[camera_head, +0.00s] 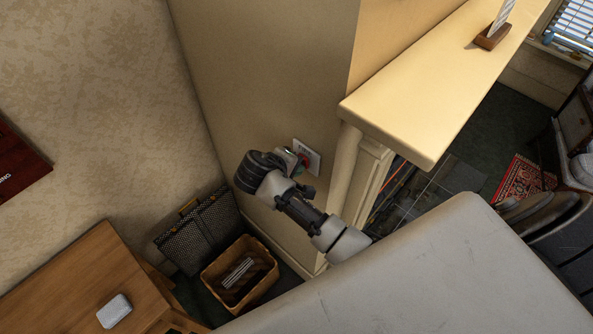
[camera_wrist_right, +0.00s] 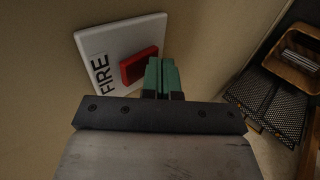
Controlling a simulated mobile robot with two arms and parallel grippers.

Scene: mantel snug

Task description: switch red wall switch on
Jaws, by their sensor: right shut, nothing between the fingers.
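The red wall switch (camera_wrist_right: 138,64) sits on a white plate (camera_wrist_right: 100,48) marked "FIRE" in the right wrist view. In the head view the plate (camera_head: 308,155) is on the side wall left of the mantel, partly covered by my right arm. My right gripper (camera_wrist_right: 163,62) has green fingertips shut together with nothing between them. The fingertips overlap the right edge of the red switch in the wrist view; I cannot tell whether they touch it. In the head view the right gripper (camera_head: 290,157) is at the plate, mostly hidden behind my wrist. My left gripper is not in view.
A cream mantel shelf (camera_head: 425,85) juts out right of the plate. Below stand a wicker basket (camera_head: 208,276) and a dark patterned case (camera_head: 196,232). A wooden table (camera_head: 75,290) with a small white object (camera_head: 114,311) is at lower left.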

